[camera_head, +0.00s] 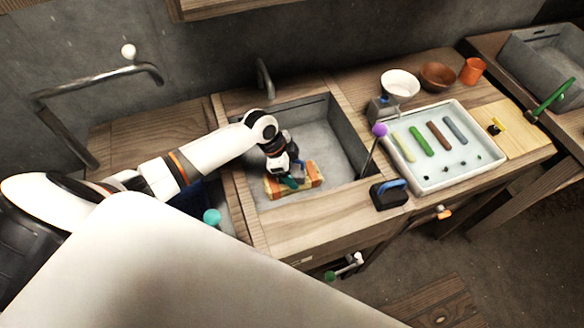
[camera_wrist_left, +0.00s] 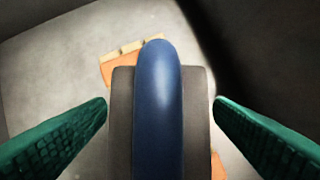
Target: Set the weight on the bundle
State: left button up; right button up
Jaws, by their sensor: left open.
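The weight (camera_wrist_left: 160,95), a grey block with a rounded blue handle, fills the middle of the left wrist view. An orange and pale bundle (camera_wrist_left: 118,62) shows behind and below it; contact between them is hard to tell. In the head view the bundle (camera_head: 315,180) lies in the grey sink, with a small grey-blue part of the weight (camera_head: 299,167) visible above it. My left gripper (camera_head: 290,182) is over the bundle. Its green fingers (camera_wrist_left: 160,103) are open, one on each side of the weight, close to its sides. My right gripper is not in view.
Sink walls (camera_head: 345,140) surround the bundle. A dark block with a blue handle (camera_head: 388,195) stands on the counter to the right, near a purple-knobbed lever (camera_head: 379,130). A white tray (camera_head: 455,180) holds coloured bars. Bowls (camera_head: 400,84) and an orange cup (camera_head: 472,71) stand behind.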

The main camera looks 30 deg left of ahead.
pick_arm(q)
jog(key=v, duration=1.2)
